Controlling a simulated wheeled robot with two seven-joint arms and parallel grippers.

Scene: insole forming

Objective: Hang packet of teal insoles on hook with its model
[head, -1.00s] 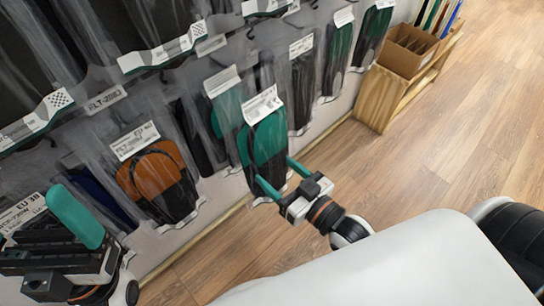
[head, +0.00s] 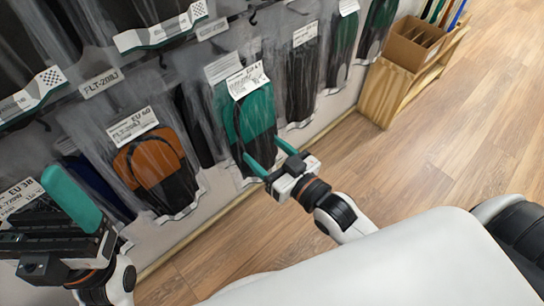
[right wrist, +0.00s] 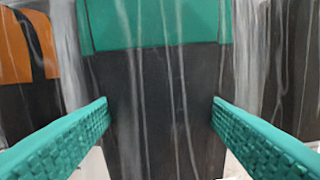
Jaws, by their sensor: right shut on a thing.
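The packet of teal insoles (head: 252,112), teal above and black below in clear film with a white label on top, is upright in front of the display wall in the head view. My right gripper (head: 267,157) is shut on its lower part, one teal finger on each side. The packet (right wrist: 150,75) fills the middle of the right wrist view between the fingers (right wrist: 160,110). Another white label (head: 222,68) shows just behind its top left. I cannot tell whether the packet's top touches a hook. My left gripper (head: 72,200) is at the lower left; its grip is unclear.
An orange-and-black packet (head: 152,165) hangs left of the held one, and a dark packet (head: 302,85) hangs to its right. More packets hang above. A cardboard box (head: 412,45) stands on a wooden shelf (head: 385,95) at the right. The wooden floor (head: 450,140) is clear.

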